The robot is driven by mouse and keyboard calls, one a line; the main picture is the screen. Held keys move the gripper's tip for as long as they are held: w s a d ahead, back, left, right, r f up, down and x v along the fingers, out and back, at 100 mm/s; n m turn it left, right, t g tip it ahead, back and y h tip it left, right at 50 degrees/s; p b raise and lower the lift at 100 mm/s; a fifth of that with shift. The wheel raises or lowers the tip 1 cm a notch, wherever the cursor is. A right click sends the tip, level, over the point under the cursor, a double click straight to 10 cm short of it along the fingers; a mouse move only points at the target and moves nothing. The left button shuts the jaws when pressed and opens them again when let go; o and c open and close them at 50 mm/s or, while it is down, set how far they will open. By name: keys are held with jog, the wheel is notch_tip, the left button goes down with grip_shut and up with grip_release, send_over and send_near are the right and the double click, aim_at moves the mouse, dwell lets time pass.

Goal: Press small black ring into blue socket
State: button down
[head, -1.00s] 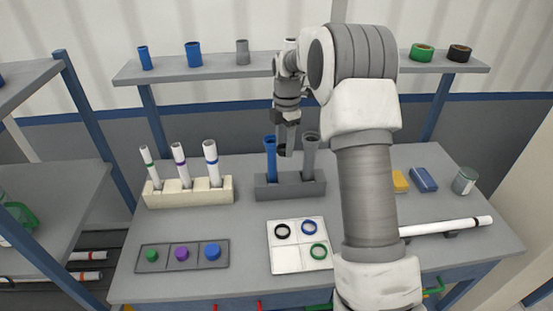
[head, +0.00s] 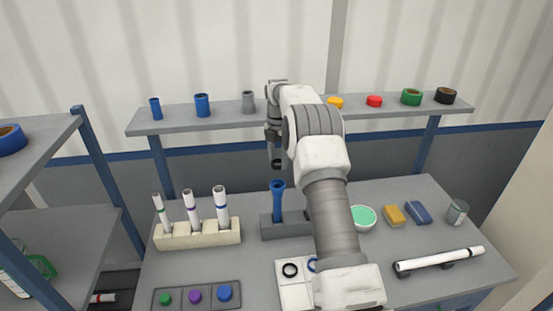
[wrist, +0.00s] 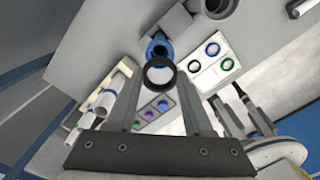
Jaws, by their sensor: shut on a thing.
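My gripper (head: 275,163) is shut on a small black ring (wrist: 159,60), which sits between the fingertips in the wrist view. The upright blue socket (head: 277,203) stands in a dark grey block (head: 267,231), with a flared open top. In the head view the gripper and ring hang above the socket, apart from it. In the wrist view the blue socket (wrist: 152,48) shows behind the ring, slightly offset from its centre. The grey socket beside it is hidden by my arm in the head view.
A white tray (head: 288,297) with another black ring (head: 290,270) and a blue ring lies in front. A cream rack (head: 198,236) with white tubes stands left. A grey shelf (head: 225,121) with pipe pieces and tape rolls runs behind. A green bowl (head: 363,218) is right.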

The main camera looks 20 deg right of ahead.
notch_tip(320, 180, down, 4)
jog(key=b, duration=0.2)
jog(key=shift+r+b, duration=0.25)
jog(key=shift+b, duration=0.05)
jog(key=shift+f+b, duration=0.55)
jog(key=shift+f, duration=1)
jog(key=shift+f, duration=0.25)
grip_release()
dwell(0.5)
jog(key=shift+r+p, duration=0.2)
jog(key=shift+p, duration=0.15)
notch_tip(320, 180, up, 7)
jog(key=p, duration=0.4)
jog(key=shift+f, duration=0.15)
jog(key=shift+c, duration=0.2)
